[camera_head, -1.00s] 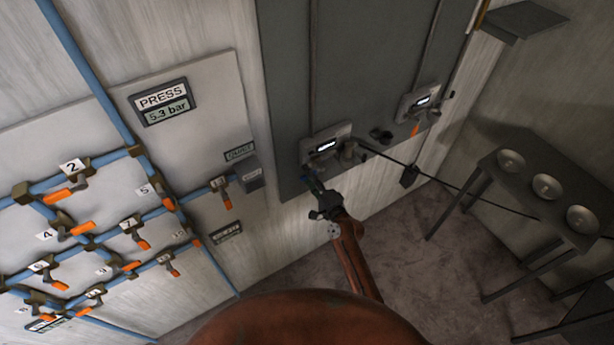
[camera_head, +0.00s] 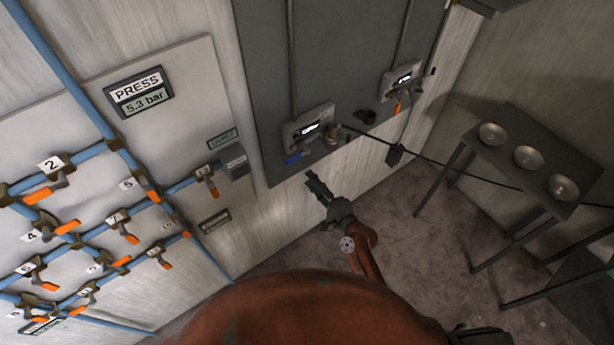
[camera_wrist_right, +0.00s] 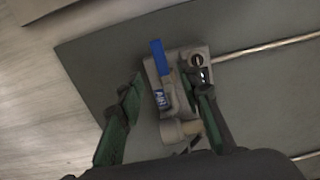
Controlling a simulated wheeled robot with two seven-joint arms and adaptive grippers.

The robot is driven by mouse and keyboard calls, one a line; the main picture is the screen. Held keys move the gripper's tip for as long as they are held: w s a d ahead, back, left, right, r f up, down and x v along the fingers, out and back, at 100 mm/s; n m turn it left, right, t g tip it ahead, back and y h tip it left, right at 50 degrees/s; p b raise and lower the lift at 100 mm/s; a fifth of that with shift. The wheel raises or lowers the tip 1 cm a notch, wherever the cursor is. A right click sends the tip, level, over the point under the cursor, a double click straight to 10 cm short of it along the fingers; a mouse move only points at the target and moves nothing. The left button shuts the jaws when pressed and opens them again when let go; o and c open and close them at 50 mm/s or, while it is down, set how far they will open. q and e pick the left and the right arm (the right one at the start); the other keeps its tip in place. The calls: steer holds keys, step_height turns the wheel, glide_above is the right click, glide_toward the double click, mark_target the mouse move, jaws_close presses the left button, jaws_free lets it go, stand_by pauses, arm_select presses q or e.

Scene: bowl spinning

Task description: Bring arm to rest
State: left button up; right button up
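My right gripper (camera_head: 314,184) is just below the small grey valve unit (camera_head: 308,132) on the dark wall panel, apart from it in the head view. The unit has a lit display and a blue handle (camera_head: 298,159) at its lower left. In the right wrist view, the two green fingers of the right gripper (camera_wrist_right: 167,83) are spread apart. The blue handle (camera_wrist_right: 160,57) shows in the gap between them, with the unit behind. Nothing is seen held. My left gripper is not in view.
A second unit with an orange handle (camera_head: 398,106) is on the panel's right. A pipe board with several orange valve handles and a pressure display (camera_head: 140,95) reading 5.3 bar is at left. A dark table (camera_head: 508,160) with three metal bowls stands at right. A black cable crosses the room.

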stand_by(0.5)
steer(key=s+d+f+n+g+h+b, duration=0.2)
steer(key=s+d+f, duration=0.3)
steer(key=f, duration=1)
steer(key=s+d+f+n+g+h+b, duration=0.15)
steer(key=s+d+f, duration=0.35)
steer(key=f, duration=0.9)
steer(key=s+d+f+n+g+h+b, duration=0.25)
steer(key=s+d+f, duration=0.25)
steer(key=f, duration=1)
steer(key=s+d+f+n+g+h+b, duration=0.1)
steer(key=s+d+f+g, duration=0.15)
steer(key=s+f, duration=0.55)
steer(key=s+d+f+n+g+h+b, duration=0.15)
steer(key=s+d+f, duration=0.25)
steer(key=s+f, duration=0.4)
steer(key=s+d+f+n+g, duration=0.1)
steer(key=s+d+f, duration=0.1)
steer(key=s, duration=0.6)
steer(key=s+d+f+n+g+h+b, duration=0.1)
steer(key=s+f, duration=0.3)
steer(key=s, duration=0.4)
steer(key=s+d+f+n+g+b, duration=0.1)
steer(key=s+d+f+n+g, duration=0.1)
steer(key=s, duration=0.6)
steer(key=shift+s+d+f+n, duration=0.25)
steer(key=shift+d+f+n, duration=0.2)
steer(key=shift+d+f, duration=0.2)
